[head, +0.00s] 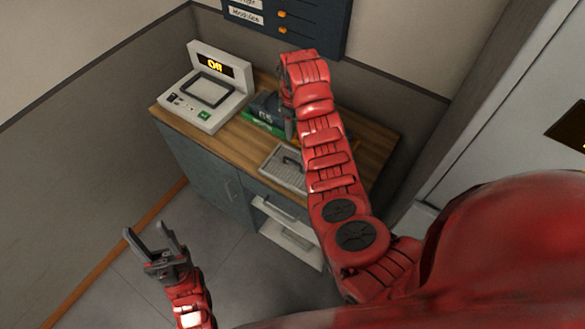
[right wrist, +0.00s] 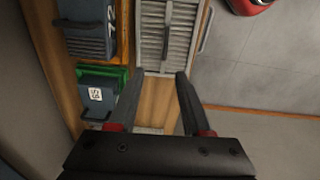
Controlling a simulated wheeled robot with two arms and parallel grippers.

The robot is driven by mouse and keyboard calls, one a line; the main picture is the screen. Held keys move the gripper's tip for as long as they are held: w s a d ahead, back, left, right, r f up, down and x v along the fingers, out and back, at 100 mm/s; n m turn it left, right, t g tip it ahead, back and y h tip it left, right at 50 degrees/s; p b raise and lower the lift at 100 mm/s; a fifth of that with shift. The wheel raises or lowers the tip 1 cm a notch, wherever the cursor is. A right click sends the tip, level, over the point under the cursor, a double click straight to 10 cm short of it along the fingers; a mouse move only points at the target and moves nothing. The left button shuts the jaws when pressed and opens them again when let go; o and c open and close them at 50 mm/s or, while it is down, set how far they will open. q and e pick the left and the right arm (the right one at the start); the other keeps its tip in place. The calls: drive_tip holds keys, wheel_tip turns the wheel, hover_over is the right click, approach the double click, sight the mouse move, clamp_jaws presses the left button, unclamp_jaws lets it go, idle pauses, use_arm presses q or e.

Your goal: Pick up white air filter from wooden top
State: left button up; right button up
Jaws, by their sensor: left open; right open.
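The white air filter (head: 283,168), a pale slatted panel with a dark handle, lies flat on the wooden top (head: 228,141), partly behind my right arm in the head view. In the right wrist view the filter (right wrist: 181,45) is at the top, just beyond the fingertips. My right gripper (right wrist: 160,74) is open and empty above the wooden top, with its fingers pointing toward the filter's near edge; I cannot tell whether they touch it. My left gripper (head: 146,234) is open and empty, low and to the left, away from the cabinet.
A white device with a lit display (head: 207,90) stands at the left of the top. Dark blocks, one in a green tray (right wrist: 88,73), sit beside the filter. A dark wall panel (head: 312,22) hangs behind. Open white shelves (head: 290,237) are below; the floor at left is clear.

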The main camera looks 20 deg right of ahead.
drive_tip(key=b, duration=0.9)
approach(293, 162)
drive_tip(key=f, duration=0.5)
drive_tip(key=shift+w+d+f, duration=0.2)
drive_tip(key=shift+w, duration=0.1)
wheel_tip(293, 162, down, 4)
drive_tip(key=p, duration=0.2)
drive_tip(key=shift+w+a+r+p, duration=0.1)
drive_tip(key=shift+a+p, duration=0.05)
drive_tip(key=shift+p, duration=0.25)
drive_tip(key=shift+f, duration=0.7)
clamp_jaws()
